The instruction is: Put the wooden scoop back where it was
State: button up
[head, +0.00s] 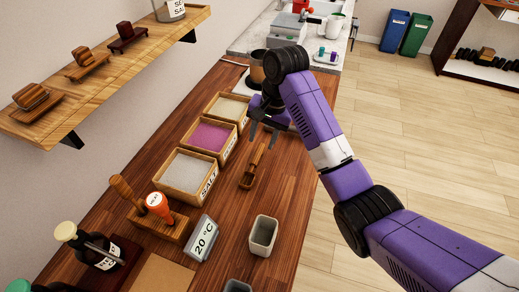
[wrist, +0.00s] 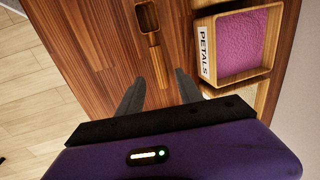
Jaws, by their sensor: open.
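The wooden scoop (head: 248,180) lies on the brown wooden counter, to the right of the salt box, with its bowl toward the near side and its handle toward my gripper. In the wrist view the scoop (wrist: 147,17) shows at the top, its handle running down toward the gap between my fingers. My gripper (head: 264,138) is open and empty, just beyond the handle end. In the wrist view my gripper's two fingers (wrist: 160,78) stand apart on either side of the handle's line. I cannot tell the exact height of the fingers over the counter.
The salt box (head: 187,172), pink petals box (head: 208,135) and another white-filled box (head: 229,106) line the scoop's left. A grey cup (head: 263,235), a 20 °C display (head: 201,238) and a wooden stand (head: 158,224) are nearer. The counter right of the scoop is clear.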

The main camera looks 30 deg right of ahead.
jog(key=r, duration=0.1)
jog(key=r+p, duration=0.1)
jog(key=r, duration=0.1)
jog(key=r+p, duration=0.1)
jog(key=shift+s+d+r, duration=0.35)
jog(key=shift+r, duration=0.05)
